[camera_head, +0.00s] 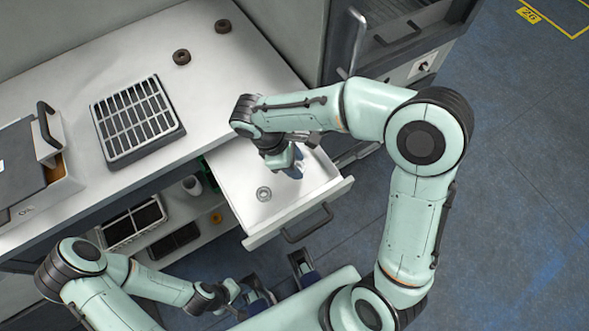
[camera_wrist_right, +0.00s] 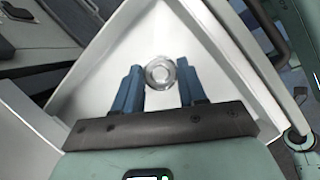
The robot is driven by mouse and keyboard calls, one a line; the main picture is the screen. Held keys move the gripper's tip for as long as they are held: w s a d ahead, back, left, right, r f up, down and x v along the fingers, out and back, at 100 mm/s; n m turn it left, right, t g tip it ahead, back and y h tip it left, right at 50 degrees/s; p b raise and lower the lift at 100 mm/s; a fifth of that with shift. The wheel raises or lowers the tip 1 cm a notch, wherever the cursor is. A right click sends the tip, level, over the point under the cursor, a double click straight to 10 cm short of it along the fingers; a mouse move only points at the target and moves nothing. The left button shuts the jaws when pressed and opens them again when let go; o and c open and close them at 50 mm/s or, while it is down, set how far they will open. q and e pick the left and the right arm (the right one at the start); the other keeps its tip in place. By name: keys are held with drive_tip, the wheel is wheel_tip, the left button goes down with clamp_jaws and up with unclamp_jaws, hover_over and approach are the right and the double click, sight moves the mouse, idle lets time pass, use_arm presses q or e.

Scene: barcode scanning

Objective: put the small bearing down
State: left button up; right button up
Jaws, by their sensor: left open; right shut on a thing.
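My right gripper (camera_head: 294,170) is over the open white drawer (camera_head: 325,180), fingers pointing down. In the right wrist view, a small silver bearing (camera_wrist_right: 160,73) sits between the two blue fingers, touching both inner faces. The gripper is shut on it. In the head view the held bearing is hidden by the gripper. My left gripper (camera_head: 280,285) is open and empty, low in front of the drawer.
Two dark rings (camera_head: 222,26) (camera_head: 181,57) lie on the worktop (camera_head: 215,85) at the back. A slotted tray (camera_head: 136,118) and an open box (camera_head: 62,190) stand further left. The drawer's handle (camera_head: 308,226) sticks out in front. Much of the drawer floor is clear.

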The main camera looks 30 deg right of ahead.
drive_tip(key=shift+f+b, duration=0.3)
drive_tip(key=shift+f, duration=1.85)
drive_tip(key=shift+f, duration=0.1)
drive_tip(key=shift+f, duration=0.15)
drive_tip(key=o, duration=1.1)
drive_tip(key=shift+c, duration=0.2)
drive_tip(key=shift+r, duration=0.2)
drive_tip(key=shift+a+r, duration=0.1)
drive_tip(key=shift+r, duration=0.25)
drive_tip(key=p+v, duration=0.2)
drive_tip(key=v, duration=0.9)
drive_tip(key=shift+r, duration=0.2)
